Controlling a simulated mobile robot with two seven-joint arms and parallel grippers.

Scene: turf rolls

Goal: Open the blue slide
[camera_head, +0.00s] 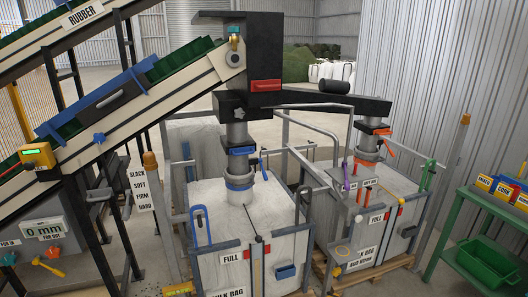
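A blue slide (241,151) crosses the grey left chute, which comes down from a black hopper above a full-looking white bulk bag (215,225). A small blue handle sticks out at the slide's right side. I cannot tell from here whether the slide is open or shut. A second chute at the right has an orange slide (368,162). Neither of my grippers is in view.
Conveyors (120,110) rise from the left to the hopper. Another white bag (385,190) stands under the right chute. Grey rails surround both bags. A green bench (460,219) with a green bin (487,265) stands at the right.

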